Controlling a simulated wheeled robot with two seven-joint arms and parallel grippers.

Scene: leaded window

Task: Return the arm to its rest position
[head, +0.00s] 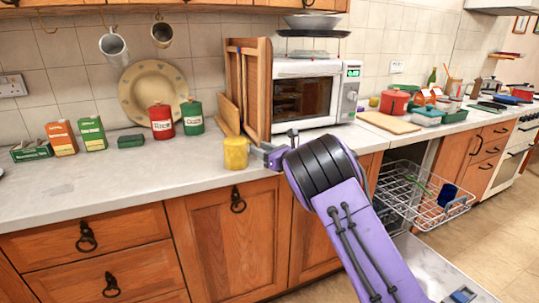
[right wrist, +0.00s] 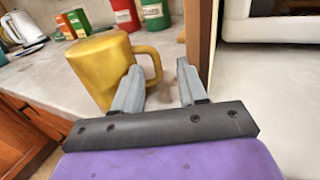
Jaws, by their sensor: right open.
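My right arm comes in from the bottom right of the head view and reaches to the worktop. My right gripper (head: 259,149) is open beside a yellow mug (head: 236,153) that stands upright near the worktop's front edge. In the right wrist view the mug (right wrist: 98,68) is at the left, with its handle toward the gripper (right wrist: 160,66). The left finger overlaps the handle in the picture; the right finger is apart from it. I cannot tell whether a finger touches the mug. My left gripper is not in view.
A white microwave (head: 305,93) and an upright wooden board (head: 262,85) stand close behind the gripper. Red (head: 162,122) and green (head: 192,117) canisters stand behind the mug. An open dishwasher rack (head: 420,195) juts out right of my arm. The worktop (head: 90,186) at front left is clear.

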